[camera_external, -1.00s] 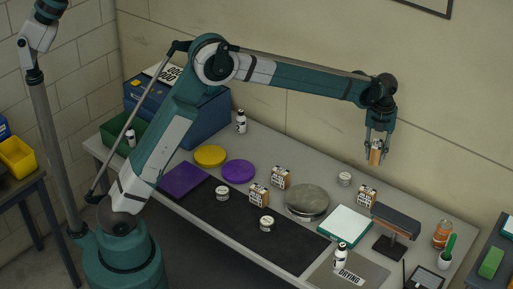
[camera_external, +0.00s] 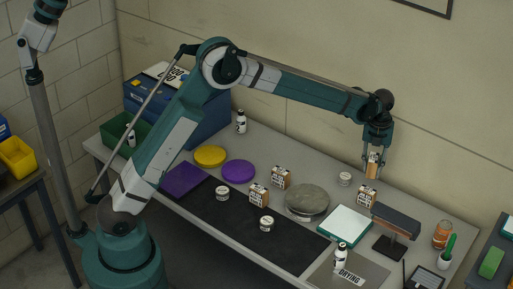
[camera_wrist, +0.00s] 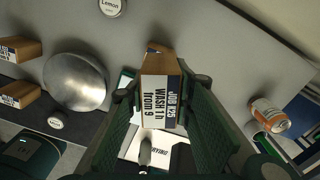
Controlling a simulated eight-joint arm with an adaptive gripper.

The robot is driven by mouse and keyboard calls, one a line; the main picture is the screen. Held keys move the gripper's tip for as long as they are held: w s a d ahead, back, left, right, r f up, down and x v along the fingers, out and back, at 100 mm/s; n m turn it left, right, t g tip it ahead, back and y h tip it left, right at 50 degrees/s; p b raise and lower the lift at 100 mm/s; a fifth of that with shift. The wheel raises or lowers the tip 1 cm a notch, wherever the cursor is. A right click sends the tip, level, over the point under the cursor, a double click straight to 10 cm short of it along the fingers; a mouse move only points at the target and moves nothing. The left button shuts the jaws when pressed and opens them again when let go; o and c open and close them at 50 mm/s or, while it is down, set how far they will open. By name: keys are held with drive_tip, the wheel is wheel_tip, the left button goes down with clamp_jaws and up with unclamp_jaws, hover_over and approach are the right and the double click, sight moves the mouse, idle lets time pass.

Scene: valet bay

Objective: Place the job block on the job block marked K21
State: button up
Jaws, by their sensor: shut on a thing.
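My gripper (camera_external: 374,157) is shut on a brown job block with a white label (camera_external: 372,166), held upright above the table. Two more job blocks (camera_external: 281,177) (camera_external: 259,194) stand further left. Which block is marked K21 is unreadable.
A round metal dish (camera_external: 307,200) lies left of the lower block, and a small white jar (camera_external: 344,179) stands behind. A white-topped tray (camera_external: 345,225) and a dark stand (camera_external: 396,220) are close in front. An orange can (camera_external: 442,234) stands at right.

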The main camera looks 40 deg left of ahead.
sight(374, 157)
drive_tip(key=shift+f, duration=2.3)
drive_tip(key=shift+f, duration=1.85)
drive_tip(key=shift+f, duration=0.1)
drive_tip(key=o, duration=0.9)
drive_tip(key=shift+c, duration=0.2)
drive_tip(key=shift+o, duration=0.3)
wheel_tip(374, 157, up, 12)
drive_tip(key=shift+r, duration=0.15)
